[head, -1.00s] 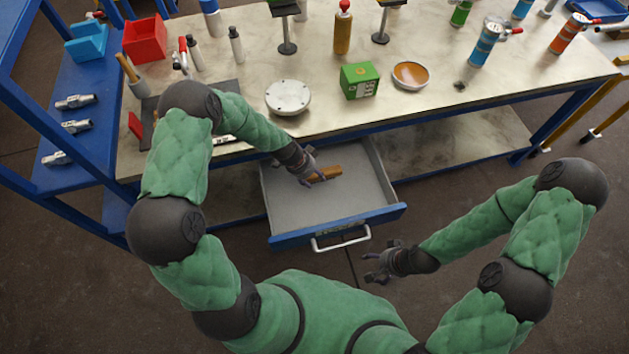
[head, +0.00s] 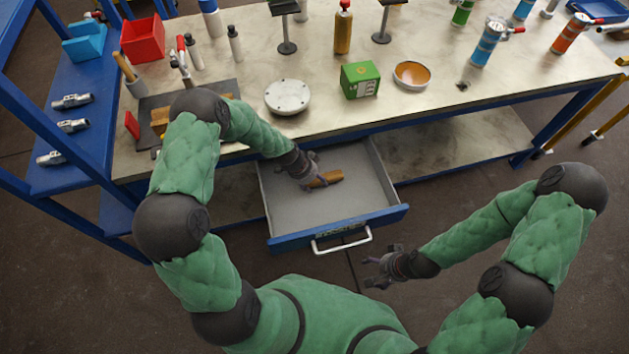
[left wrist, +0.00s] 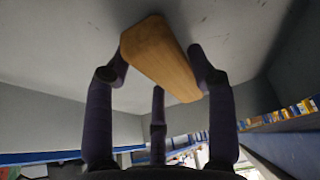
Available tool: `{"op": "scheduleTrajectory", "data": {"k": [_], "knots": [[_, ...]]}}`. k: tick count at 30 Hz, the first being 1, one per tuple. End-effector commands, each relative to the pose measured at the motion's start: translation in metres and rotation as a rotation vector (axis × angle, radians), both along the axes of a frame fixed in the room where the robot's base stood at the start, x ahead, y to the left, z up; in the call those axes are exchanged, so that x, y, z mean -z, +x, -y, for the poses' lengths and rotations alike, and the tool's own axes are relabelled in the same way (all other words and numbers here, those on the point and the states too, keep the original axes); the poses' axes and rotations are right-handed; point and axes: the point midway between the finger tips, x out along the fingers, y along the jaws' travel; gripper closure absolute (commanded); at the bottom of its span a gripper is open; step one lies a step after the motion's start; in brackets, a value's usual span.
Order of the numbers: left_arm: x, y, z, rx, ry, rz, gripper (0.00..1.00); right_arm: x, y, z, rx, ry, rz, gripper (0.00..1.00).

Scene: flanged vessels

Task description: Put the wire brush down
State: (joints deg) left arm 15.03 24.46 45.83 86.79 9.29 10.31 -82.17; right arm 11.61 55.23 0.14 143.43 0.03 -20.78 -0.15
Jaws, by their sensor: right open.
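The wire brush (head: 329,178) shows as a wooden block in the open drawer (head: 280,206). In the left wrist view the wooden block (left wrist: 160,58) lies between the fingers, with a finger against each side. My left gripper (head: 312,180) reaches down into the drawer and is shut on the brush. The brush is at or just above the drawer floor; I cannot tell whether it touches. Its bristles are hidden. My right gripper (head: 375,271) is open and empty, in front of the drawer and to its right.
The drawer is otherwise empty, with free floor around the brush. Its blue front with a handle (head: 342,241) faces me. On the workbench above stand a round flanged lid (head: 288,97), a green box (head: 360,80), an orange-filled bowl (head: 411,75) and several bottles.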

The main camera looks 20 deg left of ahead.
Motion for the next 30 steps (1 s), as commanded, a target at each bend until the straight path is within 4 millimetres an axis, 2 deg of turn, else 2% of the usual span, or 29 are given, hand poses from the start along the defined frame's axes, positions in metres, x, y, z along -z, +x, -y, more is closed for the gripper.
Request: {"op": "scheduleTrajectory", "data": {"k": [11,15,30], "knots": [[-0.001,0.000,0.000,0.000,0.000,0.000,0.27,-0.001,0.000,0.000,0.000,0.000,0.000,0.23],[-0.006,0.000,0.000,0.000,0.000,0.000,0.27,-0.007,0.000,0.000,0.000,0.000,0.000,0.23],[-0.093,-0.021,-0.029,-0.001,0.000,0.000,0.27,-0.037,0.000,0.000,0.000,0.000,0.000,0.23]]}}
